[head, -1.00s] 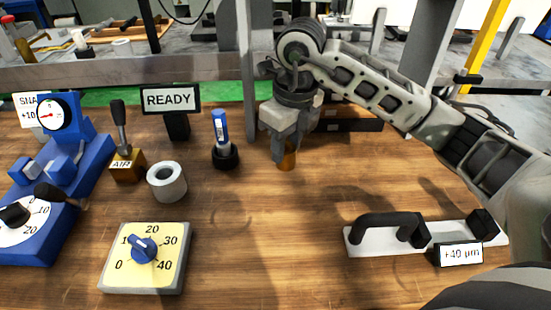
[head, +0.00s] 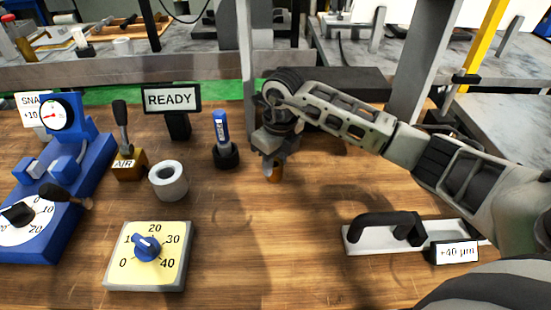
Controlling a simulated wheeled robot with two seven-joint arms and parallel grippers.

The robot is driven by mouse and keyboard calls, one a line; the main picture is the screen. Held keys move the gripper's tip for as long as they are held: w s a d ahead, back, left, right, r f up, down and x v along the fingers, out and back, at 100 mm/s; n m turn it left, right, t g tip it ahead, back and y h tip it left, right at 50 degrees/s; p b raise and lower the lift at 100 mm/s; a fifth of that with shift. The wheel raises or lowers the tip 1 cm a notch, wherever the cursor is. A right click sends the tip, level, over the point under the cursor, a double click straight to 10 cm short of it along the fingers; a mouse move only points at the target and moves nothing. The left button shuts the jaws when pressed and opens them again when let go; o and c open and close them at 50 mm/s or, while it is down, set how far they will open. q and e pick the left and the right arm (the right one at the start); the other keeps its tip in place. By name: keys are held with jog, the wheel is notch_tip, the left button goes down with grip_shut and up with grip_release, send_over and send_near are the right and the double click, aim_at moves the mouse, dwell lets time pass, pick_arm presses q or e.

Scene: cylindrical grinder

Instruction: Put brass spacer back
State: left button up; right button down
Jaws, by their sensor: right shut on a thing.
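The brass spacer (head: 275,172) is a small orange-brown piece at the tips of my right gripper (head: 273,162). The right gripper is shut on it, pointing down over the wooden bench, right of the blue marker in its black holder. I cannot tell whether the spacer touches the bench top. My left gripper is not in view.
A blue gauge stand (head: 62,165), an AIR lever (head: 126,150), a grey ring (head: 168,181), a READY sign (head: 172,100), a blue marker (head: 222,130) and a dial box (head: 147,255) stand left. A black-handled gauge (head: 385,232) lies right. The front middle bench is clear.

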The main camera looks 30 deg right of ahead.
aim_at(280, 166)
jog(key=shift+f, duration=0.15)
jog(key=c, duration=1)
grip_release()
jog(key=shift+o, duration=0.2)
notch_tip(280, 166, up, 12)
jog(key=s+b, duration=0.1)
jog(key=shift+d, duration=0.25)
jog(key=shift+s, duration=0.1)
